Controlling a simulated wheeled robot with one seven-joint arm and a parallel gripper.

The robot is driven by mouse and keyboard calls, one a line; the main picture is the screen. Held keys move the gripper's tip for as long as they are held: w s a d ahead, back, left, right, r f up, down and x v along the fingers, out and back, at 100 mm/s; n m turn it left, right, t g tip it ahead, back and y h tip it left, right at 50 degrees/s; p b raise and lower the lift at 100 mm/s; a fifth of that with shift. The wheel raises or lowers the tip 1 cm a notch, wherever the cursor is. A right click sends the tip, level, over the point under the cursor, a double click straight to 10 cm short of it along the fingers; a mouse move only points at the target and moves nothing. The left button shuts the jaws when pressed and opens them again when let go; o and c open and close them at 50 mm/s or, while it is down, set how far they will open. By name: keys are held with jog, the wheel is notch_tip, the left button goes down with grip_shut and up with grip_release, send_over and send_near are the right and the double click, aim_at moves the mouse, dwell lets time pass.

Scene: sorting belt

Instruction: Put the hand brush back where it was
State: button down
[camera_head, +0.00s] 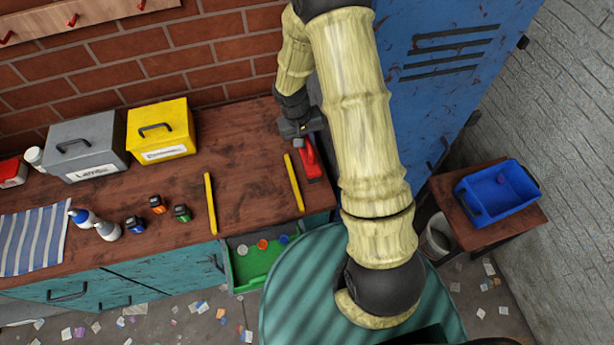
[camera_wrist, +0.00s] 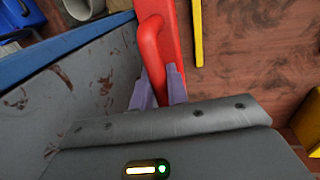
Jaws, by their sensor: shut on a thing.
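The hand brush (camera_head: 309,162) is red and is at the right end of the wooden worktop (camera_head: 250,130), just right of a yellow strip (camera_head: 294,182). My gripper (camera_head: 303,134) is shut on it from the wall side. In the wrist view the brush's red handle (camera_wrist: 150,45) is between the two pale purple fingers of my gripper (camera_wrist: 158,88), and the red body runs alongside it. I cannot tell whether the brush touches the worktop. The bristles are hidden.
Another yellow strip (camera_head: 211,203) lies further left, with clear wood between the strips. Small bottles, a grey box (camera_head: 84,146) and a yellow box (camera_head: 161,130) stand left. An open green drawer (camera_head: 256,260) juts out below. A blue locker (camera_head: 425,100) stands right.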

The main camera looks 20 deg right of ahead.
aim_at(307, 158)
jog(key=shift+r, duration=0.5)
jog(key=shift+f, duration=0.1)
jog(key=shift+f+p, duration=0.45)
jog(key=shift+f, duration=2.4)
notch_tip(307, 158, down, 4)
jog(key=shift+r+p, duration=0.2)
jog(key=shift+p, duration=0.15)
jog(key=shift+f, duration=0.3)
